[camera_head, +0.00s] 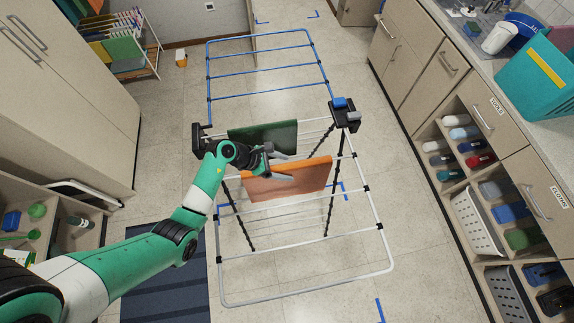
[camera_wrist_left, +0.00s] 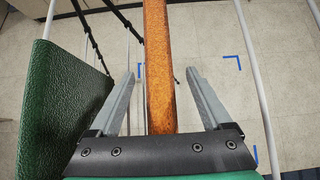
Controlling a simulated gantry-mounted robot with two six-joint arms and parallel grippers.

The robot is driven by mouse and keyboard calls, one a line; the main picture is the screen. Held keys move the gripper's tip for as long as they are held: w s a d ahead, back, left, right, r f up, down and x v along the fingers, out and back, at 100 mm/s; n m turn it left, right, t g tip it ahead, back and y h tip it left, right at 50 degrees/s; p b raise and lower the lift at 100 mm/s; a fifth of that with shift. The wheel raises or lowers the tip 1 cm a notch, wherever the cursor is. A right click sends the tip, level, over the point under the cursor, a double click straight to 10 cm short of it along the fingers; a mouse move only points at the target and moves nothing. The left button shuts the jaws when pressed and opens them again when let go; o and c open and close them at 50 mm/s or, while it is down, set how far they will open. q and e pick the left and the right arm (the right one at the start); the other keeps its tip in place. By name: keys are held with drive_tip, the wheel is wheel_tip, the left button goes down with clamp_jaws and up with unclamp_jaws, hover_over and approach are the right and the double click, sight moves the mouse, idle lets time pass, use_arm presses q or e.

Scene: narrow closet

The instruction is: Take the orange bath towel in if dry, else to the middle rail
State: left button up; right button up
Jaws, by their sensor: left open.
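The orange bath towel (camera_head: 290,184) hangs over a rail of the drying rack (camera_head: 378,228), near its middle. In the left wrist view the towel (camera_wrist_left: 158,60) shows edge-on, with a mottled surface; I cannot tell whether it is damp. My right gripper is not in view.
The rack's far wing has blue rails (camera_head: 262,73); its near wing has bare pale rails. Blue and grey blocks (camera_head: 345,105) sit on its right bracket. A counter with shelves (camera_head: 470,150) stands at right, cupboards (camera_head: 70,80) at left. A dark mat (camera_head: 165,285) lies at front left.

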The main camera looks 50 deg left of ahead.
use_arm(q)
drive_tip(key=shift+x, duration=0.85)
drive_tip(key=shift+a, duration=0.1)
clamp_jaws()
drive_tip(key=shift+r, duration=0.1)
idle(0.5)
